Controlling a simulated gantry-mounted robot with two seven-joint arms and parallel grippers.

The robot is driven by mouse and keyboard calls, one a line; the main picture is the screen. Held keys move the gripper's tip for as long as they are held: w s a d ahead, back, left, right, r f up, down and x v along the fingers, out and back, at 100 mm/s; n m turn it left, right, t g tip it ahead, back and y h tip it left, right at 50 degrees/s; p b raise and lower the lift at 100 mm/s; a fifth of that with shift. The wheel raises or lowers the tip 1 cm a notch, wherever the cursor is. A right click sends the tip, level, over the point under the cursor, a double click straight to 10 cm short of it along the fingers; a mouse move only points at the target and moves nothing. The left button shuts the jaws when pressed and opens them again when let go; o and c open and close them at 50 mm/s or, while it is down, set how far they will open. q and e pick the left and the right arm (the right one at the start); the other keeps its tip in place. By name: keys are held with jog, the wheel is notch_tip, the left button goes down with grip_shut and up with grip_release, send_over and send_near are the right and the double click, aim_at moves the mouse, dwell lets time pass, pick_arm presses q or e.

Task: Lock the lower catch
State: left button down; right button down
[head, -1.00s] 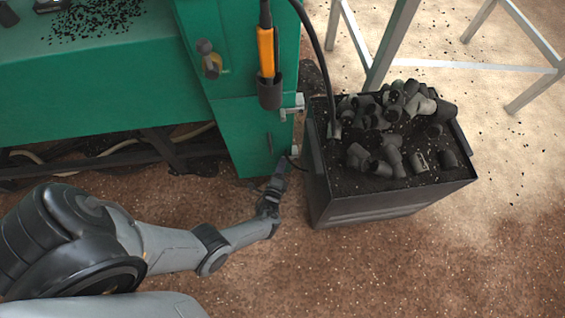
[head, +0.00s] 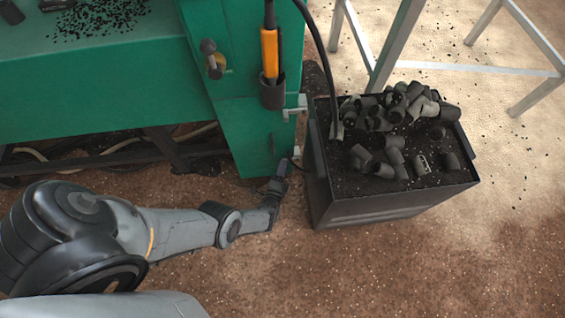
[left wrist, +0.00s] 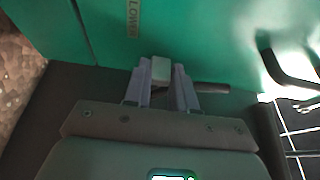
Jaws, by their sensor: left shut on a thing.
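The green machine's lower front panel (head: 255,135) carries a label reading LOWER (left wrist: 133,18) in the left wrist view. My left gripper (head: 282,172) is low at the panel's bottom right corner, beside the black bin. In the left wrist view my left gripper (left wrist: 160,78) is shut on a small pale grey block (left wrist: 161,68), which I take to be the lower catch's tab. A dark bar (left wrist: 212,88) runs right from behind the fingers. In the head view the gripper hides the lower catch. My right gripper is not in view.
A black bin (head: 395,203) of dark plugs and granules stands close to the right of my left gripper. A silver catch (head: 295,106) sits higher on the machine's edge. A black hose (head: 318,45) hangs into the bin. The brown floor in front is clear.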

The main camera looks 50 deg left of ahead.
pick_arm(q)
jog(key=c, duration=1.2)
grip_release()
jog(key=shift+c, duration=0.2)
jog(key=o, duration=0.3)
jog(key=shift+a, duration=0.15)
jog(key=p+v, duration=0.2)
jog(key=v, duration=0.8)
jog(key=shift+s+d+p, duration=0.25)
jog(key=shift+p, duration=0.1)
